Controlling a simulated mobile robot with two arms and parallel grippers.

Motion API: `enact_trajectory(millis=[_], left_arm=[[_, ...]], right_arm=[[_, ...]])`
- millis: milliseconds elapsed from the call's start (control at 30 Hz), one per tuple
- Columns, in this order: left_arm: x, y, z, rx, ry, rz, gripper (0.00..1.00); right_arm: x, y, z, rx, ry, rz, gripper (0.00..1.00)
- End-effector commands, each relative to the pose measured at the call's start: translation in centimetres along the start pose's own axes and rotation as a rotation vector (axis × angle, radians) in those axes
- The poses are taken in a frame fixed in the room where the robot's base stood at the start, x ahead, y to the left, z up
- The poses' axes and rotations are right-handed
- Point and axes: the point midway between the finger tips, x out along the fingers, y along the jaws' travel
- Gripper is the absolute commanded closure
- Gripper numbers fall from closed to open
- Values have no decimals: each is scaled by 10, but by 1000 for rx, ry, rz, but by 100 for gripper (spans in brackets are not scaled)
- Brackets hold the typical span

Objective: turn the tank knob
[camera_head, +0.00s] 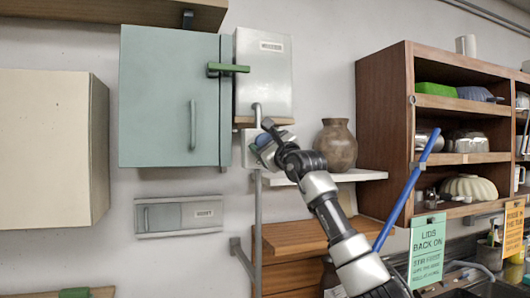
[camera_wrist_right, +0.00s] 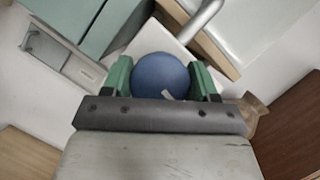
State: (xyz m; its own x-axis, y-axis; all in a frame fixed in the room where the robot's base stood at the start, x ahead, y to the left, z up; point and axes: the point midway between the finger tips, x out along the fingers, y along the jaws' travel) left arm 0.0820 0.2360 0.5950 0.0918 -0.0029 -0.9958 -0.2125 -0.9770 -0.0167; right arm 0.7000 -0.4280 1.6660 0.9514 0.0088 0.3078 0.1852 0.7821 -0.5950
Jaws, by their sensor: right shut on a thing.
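The tank knob (camera_wrist_right: 160,76) is a round blue knob on a pale plate. In the right wrist view it sits between the two green fingers of my right gripper (camera_wrist_right: 163,80), which is shut on it. My own gripper hides part of the knob there. A grey pipe (camera_wrist_right: 203,18) runs close beside the knob. My left gripper is not in view.
A pale green cabinet (camera_head: 160,95) with a green latch (camera_head: 228,68) is left of the tank. A brown vase (camera_head: 336,145) stands on a white shelf (camera_head: 360,175) just right of my right gripper. A wooden shelf unit (camera_head: 384,125) and a slanted blue rod (camera_head: 408,190) are farther right.

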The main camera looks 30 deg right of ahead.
Motion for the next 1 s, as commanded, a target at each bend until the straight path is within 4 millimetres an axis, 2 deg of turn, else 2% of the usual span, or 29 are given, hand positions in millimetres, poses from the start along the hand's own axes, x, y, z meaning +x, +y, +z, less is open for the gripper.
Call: enact_trajectory(millis=[67,367,400,567,867,1000], left_arm=[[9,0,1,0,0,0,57],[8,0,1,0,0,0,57],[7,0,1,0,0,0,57],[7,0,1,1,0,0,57],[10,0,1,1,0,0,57],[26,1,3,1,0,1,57]], right_arm=[[-1,2,-1,33,-3,-14,65],[0,0,1,46,-1,-18,65],[0,0,1,46,-1,-18,38],[0,0,1,46,-1,-18,16],[-2,1,-1,45,-1,-18,16],[-19,3,-4,42,-2,-20,16]])
